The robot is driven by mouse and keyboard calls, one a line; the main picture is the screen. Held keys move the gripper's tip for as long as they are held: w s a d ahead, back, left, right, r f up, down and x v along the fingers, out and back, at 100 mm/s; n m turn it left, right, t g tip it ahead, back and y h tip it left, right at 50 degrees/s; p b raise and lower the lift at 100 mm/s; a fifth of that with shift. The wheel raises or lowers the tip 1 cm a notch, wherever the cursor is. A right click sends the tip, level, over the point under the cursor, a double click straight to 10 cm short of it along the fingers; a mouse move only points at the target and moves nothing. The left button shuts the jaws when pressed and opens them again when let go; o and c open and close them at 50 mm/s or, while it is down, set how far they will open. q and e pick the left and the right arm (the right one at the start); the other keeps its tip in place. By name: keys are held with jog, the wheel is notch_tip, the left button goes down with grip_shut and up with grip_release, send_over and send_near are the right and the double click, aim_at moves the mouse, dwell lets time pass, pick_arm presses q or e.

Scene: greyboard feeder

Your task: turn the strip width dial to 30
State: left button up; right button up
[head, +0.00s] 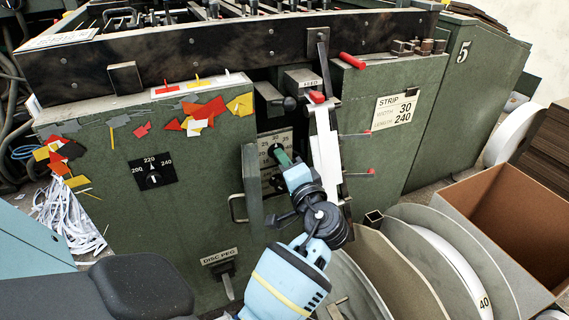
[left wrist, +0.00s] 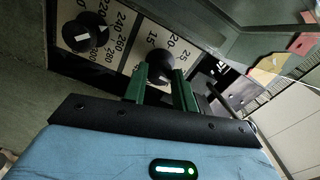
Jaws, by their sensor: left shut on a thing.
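The strip width dial is a dark round knob (left wrist: 160,72) on a pale scale plate with 15, 20 and 25 legible in the left wrist view. In the head view its plate (head: 273,141) shows inside a recess in the green machine front, with the knob mostly hidden by my gripper. My left gripper (head: 279,156) is shut on this knob; its green fingers (left wrist: 160,92) stand on either side of it. I cannot make out the pointer's setting. A card (head: 394,109) on the machine reads STRIP, WIDTH 30, 240. My right gripper is not in view.
A second dial (left wrist: 86,33) with numbers around 240 and 260 sits beside the held one. An open green door (head: 252,185) stands left of the recess, and a white bar (head: 325,150) stands close on the right. Large reels (head: 440,255) and a brown box (head: 500,215) fill the lower right.

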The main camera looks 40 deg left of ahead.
pick_arm(q)
jog(key=o, duration=1)
jog(key=shift+a, duration=0.1)
jog(key=v, duration=0.8)
jog(key=shift+p, duration=0.4)
